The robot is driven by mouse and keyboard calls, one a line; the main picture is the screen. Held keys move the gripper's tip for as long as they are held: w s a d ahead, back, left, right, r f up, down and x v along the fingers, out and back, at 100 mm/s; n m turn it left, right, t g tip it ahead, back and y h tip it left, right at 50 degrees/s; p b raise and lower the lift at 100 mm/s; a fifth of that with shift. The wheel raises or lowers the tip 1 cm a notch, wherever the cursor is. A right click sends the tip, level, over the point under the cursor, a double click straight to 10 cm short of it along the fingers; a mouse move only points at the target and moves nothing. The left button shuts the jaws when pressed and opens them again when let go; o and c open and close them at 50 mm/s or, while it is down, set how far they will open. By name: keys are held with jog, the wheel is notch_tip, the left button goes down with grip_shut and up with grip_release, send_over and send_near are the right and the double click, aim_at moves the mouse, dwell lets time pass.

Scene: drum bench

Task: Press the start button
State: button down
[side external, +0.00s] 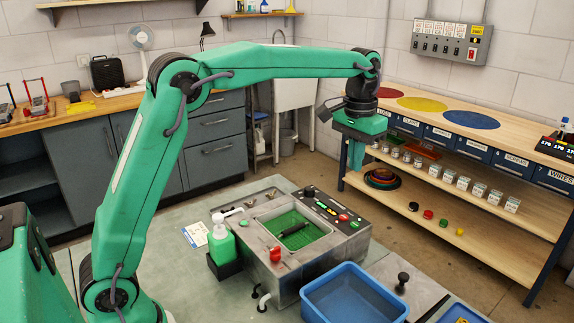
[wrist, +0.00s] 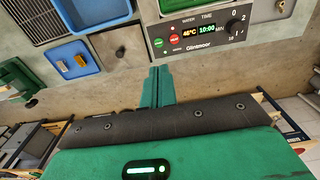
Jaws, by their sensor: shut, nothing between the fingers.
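The control panel (wrist: 205,30) shows in the wrist view with a lit display reading 46°C and 10:00, and a black knob (wrist: 236,27) at its right. A green button (wrist: 158,43) and a red button (wrist: 173,38) sit side by side at its left end; I cannot read their labels. In the side view the panel (side external: 330,208) is on the machine's right top edge. My gripper (wrist: 157,82) is shut and empty, its fingertips just below the panel in the wrist picture. In the side view my gripper (side external: 356,155) hangs above and beyond the panel, apart from it.
The machine's basin (side external: 262,217) holds a green mesh with a dark rod. A red knob (side external: 275,254) and a green soap bottle (side external: 221,242) stand up around it. A blue tub (side external: 350,292) is in front. A wooden shelf bench (side external: 470,140) stands behind at right.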

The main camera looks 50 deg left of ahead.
aim_at(354, 224)
jog(key=shift+w+d+f, duration=0.25)
jog(key=shift+w+f, duration=0.4)
jog(key=shift+w, duration=0.25)
jog(key=shift+f, duration=0.15)
notch_tip(354, 224, down, 14)
jog(key=shift+r, duration=0.1)
dwell(0.4)
jog(key=shift+s+f, duration=0.1)
jog(key=shift+f, duration=0.95)
jog(key=shift+r, duration=0.15)
notch_tip(354, 224, up, 15)
jog(key=shift+w, duration=0.2)
